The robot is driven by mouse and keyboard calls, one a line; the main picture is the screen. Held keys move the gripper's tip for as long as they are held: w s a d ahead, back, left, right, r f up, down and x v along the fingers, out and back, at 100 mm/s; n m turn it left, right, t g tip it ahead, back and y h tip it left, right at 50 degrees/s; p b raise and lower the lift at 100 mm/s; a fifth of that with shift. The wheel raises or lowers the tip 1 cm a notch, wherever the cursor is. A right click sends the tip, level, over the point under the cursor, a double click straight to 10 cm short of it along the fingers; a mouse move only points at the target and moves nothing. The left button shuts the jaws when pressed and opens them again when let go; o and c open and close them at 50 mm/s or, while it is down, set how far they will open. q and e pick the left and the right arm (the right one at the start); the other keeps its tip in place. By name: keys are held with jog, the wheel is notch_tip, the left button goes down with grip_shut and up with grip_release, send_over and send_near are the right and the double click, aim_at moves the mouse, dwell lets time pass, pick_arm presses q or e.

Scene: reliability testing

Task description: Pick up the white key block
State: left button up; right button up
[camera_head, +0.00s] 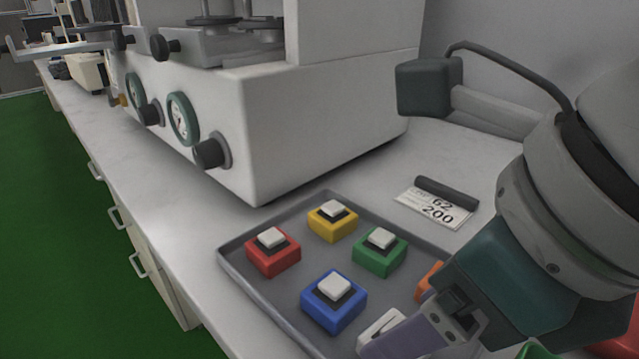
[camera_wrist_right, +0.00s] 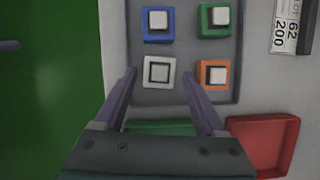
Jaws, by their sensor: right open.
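The white key block (camera_wrist_right: 159,72) stands in the grey tray (camera_wrist_right: 185,50), seen from above in the right wrist view. In the head view the white key block (camera_head: 378,328) shows only in part, at the tray's near end behind my right gripper. My right gripper (camera_wrist_right: 158,74) is open and empty, with its two fingers reaching toward the left and right sides of the white key block. I cannot tell how high above the block the fingertips are. My left gripper is not in view.
The tray also holds red (camera_head: 272,251), yellow (camera_head: 332,220), green (camera_head: 379,251), blue (camera_head: 333,301) and orange (camera_wrist_right: 215,75) key blocks. A red bin (camera_wrist_right: 264,143) lies right of my gripper. A large white machine (camera_head: 300,110) stands behind the tray; a label card (camera_head: 434,208) lies beside it.

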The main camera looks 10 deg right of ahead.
jog(key=b+x, duration=0.1)
jog(key=x, duration=0.2)
jog(key=shift+a+f, duration=0.1)
jog(key=shift+f, duration=0.1)
jog(key=shift+c, duration=0.4)
jog(key=c, duration=1)
grip_shut()
jog(key=shift+r, duration=0.2)
